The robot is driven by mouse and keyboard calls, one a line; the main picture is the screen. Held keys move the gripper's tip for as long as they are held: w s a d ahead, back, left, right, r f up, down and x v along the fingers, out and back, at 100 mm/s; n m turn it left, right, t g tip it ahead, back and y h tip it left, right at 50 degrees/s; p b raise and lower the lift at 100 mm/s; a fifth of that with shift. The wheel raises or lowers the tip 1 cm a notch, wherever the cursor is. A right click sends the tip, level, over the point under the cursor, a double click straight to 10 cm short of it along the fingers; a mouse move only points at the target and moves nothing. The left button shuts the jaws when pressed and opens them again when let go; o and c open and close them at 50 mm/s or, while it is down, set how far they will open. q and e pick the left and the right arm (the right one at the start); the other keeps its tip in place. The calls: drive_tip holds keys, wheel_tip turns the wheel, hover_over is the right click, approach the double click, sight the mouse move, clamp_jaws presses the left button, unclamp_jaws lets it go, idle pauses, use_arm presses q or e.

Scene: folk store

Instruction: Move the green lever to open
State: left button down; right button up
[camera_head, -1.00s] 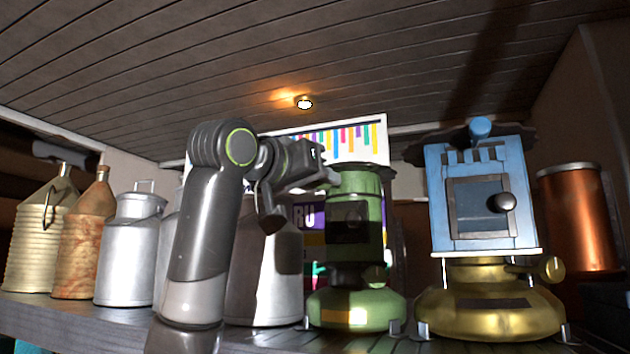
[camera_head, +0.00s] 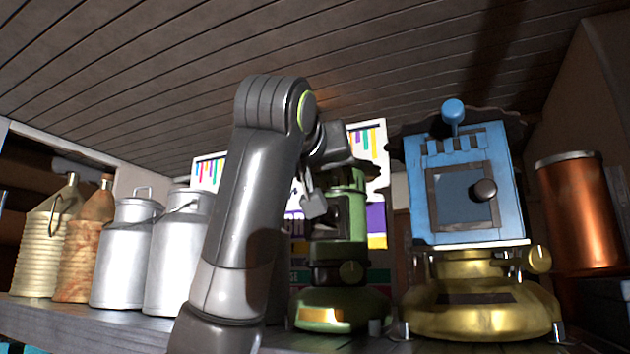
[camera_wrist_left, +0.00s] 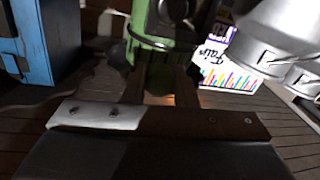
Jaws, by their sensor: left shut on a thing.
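The green lantern-like device (camera_head: 338,222) stands on the shelf, partly behind my left arm. In the wrist view its green body (camera_wrist_left: 142,48) shows between and beyond my fingers. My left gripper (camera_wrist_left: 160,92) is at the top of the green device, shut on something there. That looks to be the green lever, which is hidden by the fingers, so its position cannot be read. In the head view the gripper (camera_head: 342,160) is dark and partly hidden by its own wrist. My right gripper is not in view.
To the right stands a blue device (camera_head: 425,190) with a blue lever (camera_head: 453,112) on a brass base (camera_head: 480,312). Metal milk cans (camera_head: 125,260) stand left. A copper cylinder (camera_head: 582,215) is far right. A colourful poster (camera_head: 375,150) is behind. The ceiling is above.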

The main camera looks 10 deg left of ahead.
use_arm(q)
drive_tip(key=shift+d+n+y, duration=0.3)
drive_tip(key=shift+d+y, duration=0.1)
drive_tip(key=shift+d, duration=0.1)
drive_tip(key=c, duration=1.5)
unclamp_jaws()
drive_tip(key=o, duration=0.3)
drive_tip(key=shift+w+d, duration=0.1)
drive_tip(key=shift+d, duration=0.1)
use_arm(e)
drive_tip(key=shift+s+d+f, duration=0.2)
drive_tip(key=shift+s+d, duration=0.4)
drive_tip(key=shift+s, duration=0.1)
use_arm(q)
drive_tip(key=shift+o, duration=0.2)
drive_tip(key=shift+a, duration=0.1)
drive_tip(key=s+b, duration=0.8)
drive_tip(key=s, duration=0.9)
drive_tip(key=shift+s+b, duration=0.25)
drive_tip(key=shift+b, duration=0.15)
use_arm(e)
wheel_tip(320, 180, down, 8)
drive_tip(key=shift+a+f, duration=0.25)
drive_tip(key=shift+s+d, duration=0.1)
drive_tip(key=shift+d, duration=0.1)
